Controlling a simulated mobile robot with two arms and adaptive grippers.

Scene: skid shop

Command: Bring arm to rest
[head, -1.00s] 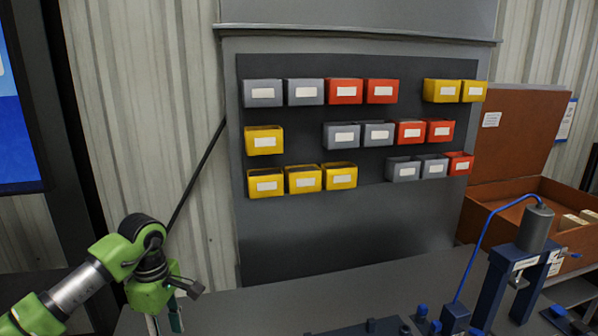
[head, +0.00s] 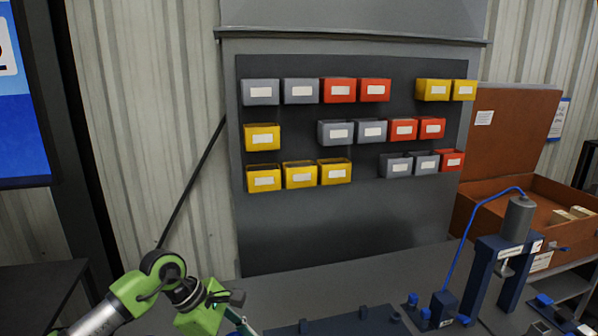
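My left arm (head: 165,280), green and silver, comes in from the lower left. Its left gripper (head: 240,322) points down over the near-left part of the grey workbench (head: 290,290). Its fingers are partly cut off by the bottom edge of the head view, so I cannot tell whether they are open or shut. My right arm and gripper are not in view.
Grey, red and yellow bins (head: 263,180) hang on a dark panel (head: 330,230) behind the bench. A dark blue fixture (head: 360,322) and a blue press (head: 490,270) stand on the bench. A brown open box (head: 480,205) is at right.

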